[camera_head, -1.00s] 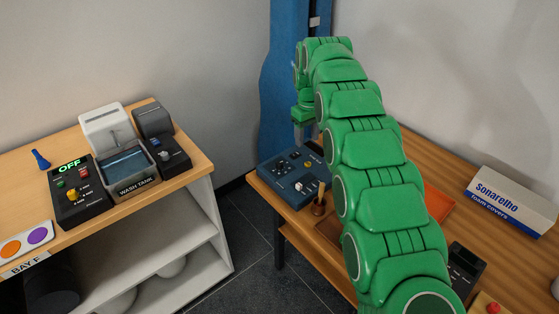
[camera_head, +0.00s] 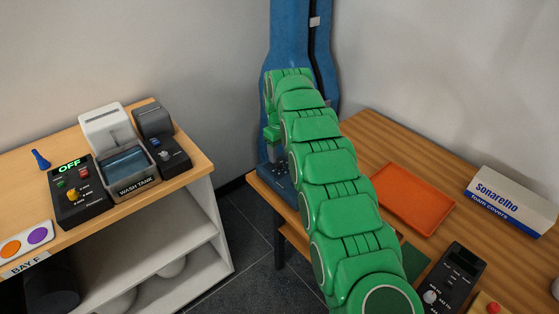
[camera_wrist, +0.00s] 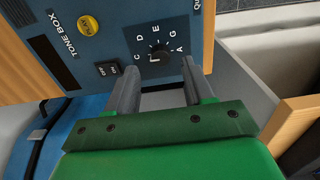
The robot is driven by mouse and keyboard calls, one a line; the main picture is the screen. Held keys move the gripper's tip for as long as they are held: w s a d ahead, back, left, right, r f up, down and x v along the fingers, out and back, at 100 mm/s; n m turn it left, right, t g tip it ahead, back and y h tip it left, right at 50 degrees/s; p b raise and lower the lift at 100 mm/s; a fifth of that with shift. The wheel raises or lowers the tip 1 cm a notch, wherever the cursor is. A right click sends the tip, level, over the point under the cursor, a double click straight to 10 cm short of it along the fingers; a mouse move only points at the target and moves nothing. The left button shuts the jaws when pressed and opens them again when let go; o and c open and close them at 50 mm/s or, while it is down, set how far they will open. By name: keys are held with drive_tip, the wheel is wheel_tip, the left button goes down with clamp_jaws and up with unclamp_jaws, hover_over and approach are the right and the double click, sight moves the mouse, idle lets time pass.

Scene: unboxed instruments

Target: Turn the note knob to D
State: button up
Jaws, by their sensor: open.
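The blue tone box (camera_wrist: 120,25) fills the upper part of the wrist view. Its black note knob (camera_wrist: 159,53) sits inside an arc of letters that includes C, D, E, G and A. A pale mark on the knob seems to face the C side; it is too small to be sure. My gripper (camera_wrist: 159,72) is open, with its two fingers on either side of the knob's position; contact cannot be told. In the head view my gripper (camera_head: 274,153) is over the tone box (camera_head: 275,180), which is mostly hidden by my arm.
The tone box also has a yellow play button (camera_wrist: 88,25) and a black switch (camera_wrist: 107,69). An orange tray (camera_head: 405,198), a dark device (camera_head: 455,275) and a foam covers box (camera_head: 510,200) are on the wooden table (camera_head: 375,135). A second bench (camera_head: 20,190) stands left across a gap.

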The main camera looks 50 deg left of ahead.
sight(280, 163)
drive_tip(key=shift+f, duration=1.9)
clamp_jaws()
